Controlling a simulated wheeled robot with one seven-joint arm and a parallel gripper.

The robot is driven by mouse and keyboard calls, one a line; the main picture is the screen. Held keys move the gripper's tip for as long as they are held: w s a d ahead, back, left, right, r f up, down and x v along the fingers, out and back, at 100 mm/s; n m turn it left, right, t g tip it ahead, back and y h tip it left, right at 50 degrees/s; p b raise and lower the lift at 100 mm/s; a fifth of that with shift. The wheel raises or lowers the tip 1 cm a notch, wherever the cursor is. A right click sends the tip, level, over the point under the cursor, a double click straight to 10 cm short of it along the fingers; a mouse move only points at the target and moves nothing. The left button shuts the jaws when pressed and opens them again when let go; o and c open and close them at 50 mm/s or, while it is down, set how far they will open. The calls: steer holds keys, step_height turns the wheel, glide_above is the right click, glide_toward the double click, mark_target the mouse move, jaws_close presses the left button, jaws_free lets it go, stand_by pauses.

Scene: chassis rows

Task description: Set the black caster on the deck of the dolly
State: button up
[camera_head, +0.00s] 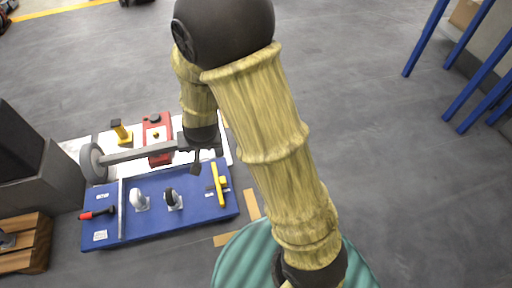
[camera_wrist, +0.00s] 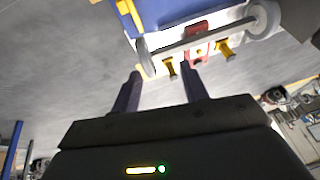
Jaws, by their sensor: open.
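The black caster (camera_head: 173,199) stands on a blue flat-topped platform (camera_head: 150,223) in the head view, right of a pale grey caster (camera_head: 139,200). Behind it, a white board (camera_head: 80,147) carries or underlies a grey bar with wheels (camera_head: 135,155). I cannot tell for certain which of these is the dolly. My gripper (camera_head: 206,167) hangs over the back right of this area, apart from the black caster. In the wrist view my gripper (camera_wrist: 160,88) is open with nothing between its fingers. The black caster cannot be made out there.
A red-handled tool (camera_head: 97,214) and a yellow tool (camera_head: 220,185) lie on the blue platform. A red box (camera_head: 157,138) and a yellow clamp (camera_head: 122,132) are on the white board. A wooden crate (camera_head: 24,243) stands left; a teal ribbed surface (camera_head: 240,258) is in front.

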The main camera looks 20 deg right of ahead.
steer(key=s+d+r+g, duration=0.1)
steer(key=s+d+r, duration=0.3)
steer(key=s+d, duration=0.2)
steer(key=s+d+r+n+g+h, duration=0.1)
steer(key=s+d+r, duration=0.2)
steer(key=s+d, duration=0.3)
steer(key=shift+d+r+n, duration=0.3)
steer(key=shift+d+r, duration=0.05)
steer(key=shift+d, duration=0.25)
steer(key=shift+w, duration=0.1)
steer(key=shift+o, duration=0.3)
